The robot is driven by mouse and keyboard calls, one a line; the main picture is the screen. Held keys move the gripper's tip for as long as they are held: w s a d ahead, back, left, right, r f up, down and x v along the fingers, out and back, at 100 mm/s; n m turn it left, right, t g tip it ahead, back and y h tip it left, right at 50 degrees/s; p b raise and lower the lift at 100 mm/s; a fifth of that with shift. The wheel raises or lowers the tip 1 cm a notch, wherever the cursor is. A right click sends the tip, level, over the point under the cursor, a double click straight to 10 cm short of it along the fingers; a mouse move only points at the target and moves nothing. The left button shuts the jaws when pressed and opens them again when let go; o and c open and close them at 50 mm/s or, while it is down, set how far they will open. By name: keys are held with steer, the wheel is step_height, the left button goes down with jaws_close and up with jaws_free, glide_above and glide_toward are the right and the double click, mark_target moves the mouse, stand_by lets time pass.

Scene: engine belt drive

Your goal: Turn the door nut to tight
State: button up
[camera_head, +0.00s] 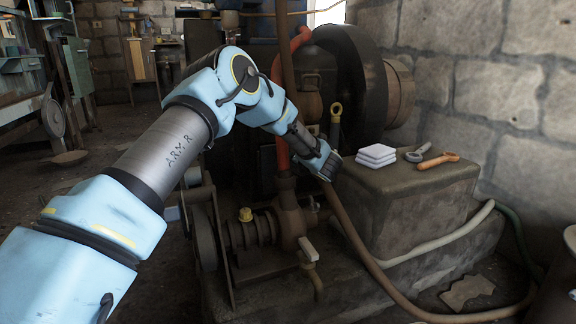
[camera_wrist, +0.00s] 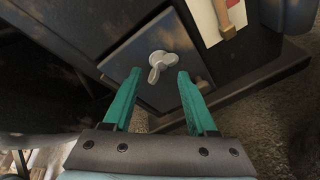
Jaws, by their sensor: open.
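In the wrist view a grey three-lobed wing nut, the door nut (camera_wrist: 159,66), sits on a dark square door plate (camera_wrist: 150,40) on a dark machine body. My gripper (camera_wrist: 159,76) is open, with its two green fingers apart. In the picture the nut lies between the fingertips; I cannot tell whether they touch it. In the head view my gripper (camera_head: 325,163) is at the machine, right of centre, and the nut does not show there.
A stone block (camera_head: 420,205) on the right carries white pads (camera_head: 376,154), a grey wrench (camera_head: 418,152) and an orange tool (camera_head: 438,161). A brown hose (camera_head: 350,225) runs down past my gripper. A valve and pump assembly (camera_head: 270,225) stands below my arm.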

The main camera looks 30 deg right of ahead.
steer(key=x, duration=0.3)
steer(key=shift+w+f+b, duration=0.1)
steer(key=shift+w+b, duration=0.1)
steer(key=shift+b, duration=0.2)
jaws_close()
stand_by(0.3)
